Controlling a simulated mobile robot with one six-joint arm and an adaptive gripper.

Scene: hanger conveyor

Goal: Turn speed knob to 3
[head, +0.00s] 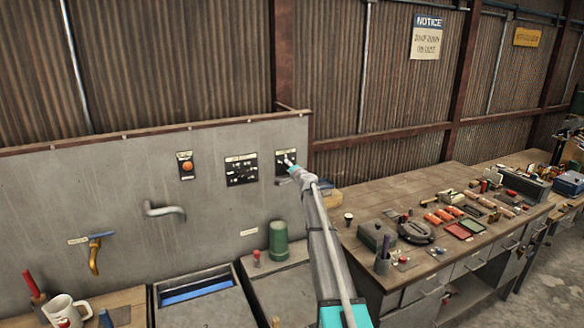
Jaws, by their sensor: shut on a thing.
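A small black control plate (280,155) is on the right end of the grey wall panel, partly covered by my gripper. My gripper (288,163) reaches up to this plate from below right and is shut at its face. The speed knob is hidden behind the fingers, so its pointer and the numbers cannot be read. A wider black plate (241,170) with small white markings is to the left, apart from my gripper.
An orange button (187,166) is further left on the grey panel (110,180). A bent grey pipe (164,210) and a brass tap (95,258) stick out below. A workbench (400,190) with many tools is at right.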

